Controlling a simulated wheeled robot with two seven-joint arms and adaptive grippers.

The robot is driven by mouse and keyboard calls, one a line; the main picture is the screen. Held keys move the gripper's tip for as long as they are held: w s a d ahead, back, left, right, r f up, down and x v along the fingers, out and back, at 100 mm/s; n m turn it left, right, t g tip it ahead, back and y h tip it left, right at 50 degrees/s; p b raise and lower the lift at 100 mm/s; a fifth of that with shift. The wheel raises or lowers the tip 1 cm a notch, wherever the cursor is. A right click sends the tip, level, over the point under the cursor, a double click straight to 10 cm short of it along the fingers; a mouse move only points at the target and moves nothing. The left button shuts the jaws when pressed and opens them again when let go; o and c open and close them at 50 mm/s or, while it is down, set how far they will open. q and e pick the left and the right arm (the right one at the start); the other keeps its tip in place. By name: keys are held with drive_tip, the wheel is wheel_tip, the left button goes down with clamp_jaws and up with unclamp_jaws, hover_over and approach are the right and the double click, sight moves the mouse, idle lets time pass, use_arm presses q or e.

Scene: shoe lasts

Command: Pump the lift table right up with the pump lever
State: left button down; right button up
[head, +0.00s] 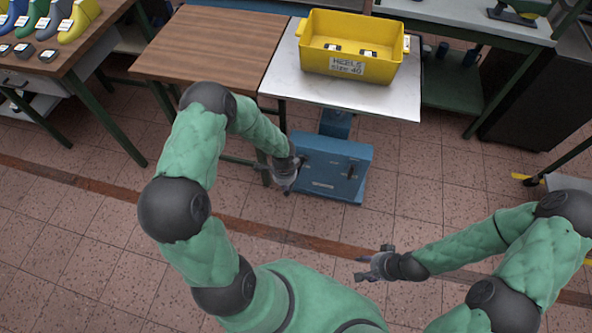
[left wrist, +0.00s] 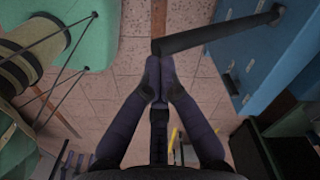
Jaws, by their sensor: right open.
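The lift table has a pale top (head: 400,102) on a blue column and a blue base housing (head: 335,175); the housing also shows in the left wrist view (left wrist: 255,55). The black pump lever (left wrist: 220,33) sticks out of the housing, its free end near my left fingertips. In the head view my left gripper (head: 284,183) is at the housing's left side and hides most of the lever. My left gripper (left wrist: 159,64) has its fingers together, tips at the lever's end; I cannot tell whether they touch it. My right gripper (head: 368,266) is open and empty over the floor.
A yellow bin (head: 350,67) labelled "HEELS size 40" stands on the lift table's top. A brown wooden table (head: 205,50) is close on the left. A bench with colored shoe lasts (head: 77,18) is further left. The tiled floor in front is clear.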

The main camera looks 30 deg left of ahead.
use_arm(q)
drive_tip(key=shift+s+r, duration=0.3)
drive_tip(key=shift+r, duration=0.05)
drive_tip(key=s+r+p, duration=0.3)
drive_tip(key=r, duration=0.3)
drive_tip(key=s+d+r+p, duration=0.1)
drive_tip(key=s+r+p, duration=0.1)
drive_tip(key=r+p, duration=0.2)
drive_tip(key=shift+s+d+r, duration=0.25)
drive_tip(key=shift+s+r, duration=0.15)
drive_tip(key=shift+r, duration=0.55)
drive_tip(key=s+d+f+n+h, duration=0.2)
drive_tip(key=d+n, duration=0.3)
drive_tip(key=d, duration=0.3)
drive_tip(key=s+d+f+n+h, duration=0.2)
drive_tip(key=s+d+f+n, duration=0.2)
drive_tip(key=d, duration=0.4)
drive_tip(key=f+n, duration=0.1)
drive_tip(key=n, duration=0.1)
drive_tip(key=shift+s+n+b, duration=0.3)
